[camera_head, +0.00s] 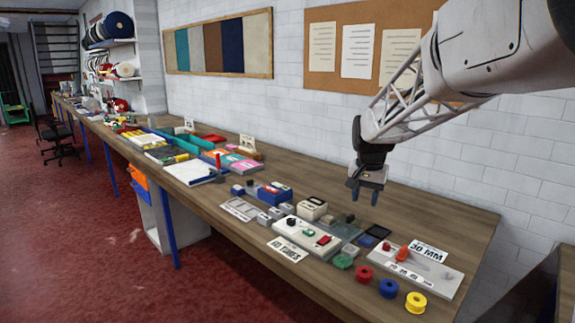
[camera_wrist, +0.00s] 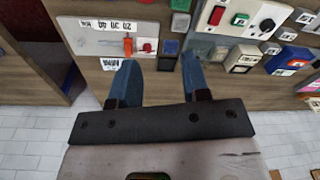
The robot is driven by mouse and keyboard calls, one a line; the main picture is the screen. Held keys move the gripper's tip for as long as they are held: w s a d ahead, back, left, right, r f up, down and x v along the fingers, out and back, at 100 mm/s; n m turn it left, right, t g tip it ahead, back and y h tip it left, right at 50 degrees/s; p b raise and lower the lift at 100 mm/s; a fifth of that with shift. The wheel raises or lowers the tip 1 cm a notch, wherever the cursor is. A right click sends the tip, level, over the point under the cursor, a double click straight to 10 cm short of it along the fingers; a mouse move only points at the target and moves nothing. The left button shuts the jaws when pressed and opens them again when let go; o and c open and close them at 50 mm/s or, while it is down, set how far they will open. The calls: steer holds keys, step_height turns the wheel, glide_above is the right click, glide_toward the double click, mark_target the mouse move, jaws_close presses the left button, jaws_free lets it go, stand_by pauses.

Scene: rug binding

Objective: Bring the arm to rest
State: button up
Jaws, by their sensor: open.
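My gripper (camera_head: 364,189) hangs from the arm above the right part of the long wooden bench (camera_head: 455,215). Its two blue fingers are apart with nothing between them. In the wrist view the gripper (camera_wrist: 154,78) shows the same gap, with the bench surface visible behind it. The fingertips are above the bench items and appear apart from them. The arm reaches in from the upper right of the head view.
Below are a white control panel (camera_head: 300,238), a grey plate with a red-orange part (camera_head: 402,254), and red, blue and yellow rings (camera_head: 415,302). Books and trays crowd the bench further left. A white brick wall (camera_head: 450,150) with a cork board (camera_head: 322,70) stands behind.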

steer(key=s+a+f+n, duration=0.1)
steer(key=s+f+n, duration=0.1)
steer(key=s, duration=1.8)
steer(key=s+a+f+n+t, duration=0.1)
steer(key=s+f+n, duration=0.1)
steer(key=s, duration=1.8)
steer(key=shift+a+f+n+t, duration=0.15)
steer(key=shift+a+n+t, duration=0.15)
steer(key=shift+n, duration=0.3)
